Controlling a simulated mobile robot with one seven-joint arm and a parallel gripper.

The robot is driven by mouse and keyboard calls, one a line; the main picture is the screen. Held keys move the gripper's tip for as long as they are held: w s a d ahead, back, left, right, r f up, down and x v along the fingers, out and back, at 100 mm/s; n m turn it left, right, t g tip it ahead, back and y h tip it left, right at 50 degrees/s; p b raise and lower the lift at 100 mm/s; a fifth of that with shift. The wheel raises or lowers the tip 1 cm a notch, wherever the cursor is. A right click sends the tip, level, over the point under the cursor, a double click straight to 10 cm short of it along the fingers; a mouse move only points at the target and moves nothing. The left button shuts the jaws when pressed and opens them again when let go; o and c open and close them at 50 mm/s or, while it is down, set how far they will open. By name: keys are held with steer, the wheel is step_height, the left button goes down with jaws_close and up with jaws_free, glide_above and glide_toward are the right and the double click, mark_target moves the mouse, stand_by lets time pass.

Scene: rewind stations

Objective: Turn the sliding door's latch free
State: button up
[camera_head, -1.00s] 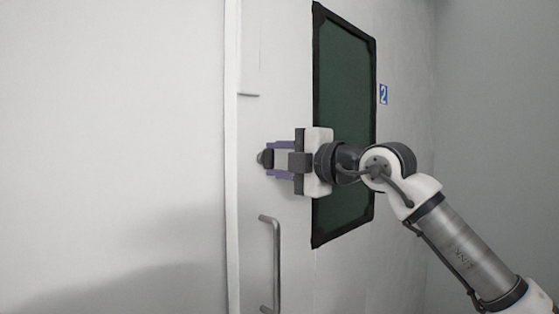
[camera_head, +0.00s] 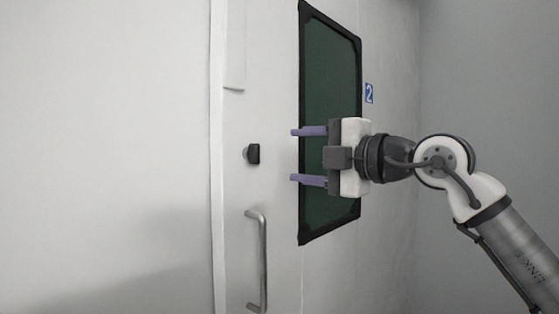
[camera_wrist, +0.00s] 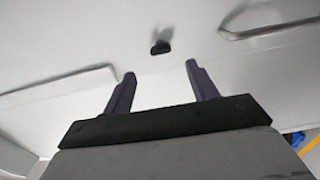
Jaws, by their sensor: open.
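The latch (camera_head: 253,154) is a small black knob on the white sliding door (camera_head: 275,70), above the door's handle. In the wrist view the latch (camera_wrist: 160,47) lies beyond the fingertips, roughly between their lines. My gripper (camera_head: 293,156) is open and empty, to the right of the latch and clear of it. Its two purple fingers are spread, one above the other in the head view, in front of the dark window. In the wrist view the fingers (camera_wrist: 161,70) point toward the door and touch nothing that I can see.
A grey vertical bar handle (camera_head: 262,262) stands out from the door below the latch; it also shows in the wrist view (camera_wrist: 270,22). A dark green window (camera_head: 330,70) with a black frame is behind my gripper. A blue sign "2" (camera_head: 369,93) is on its right.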

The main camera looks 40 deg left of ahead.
steer(key=shift+s+d, duration=0.15)
steer(key=shift+d, duration=2.15)
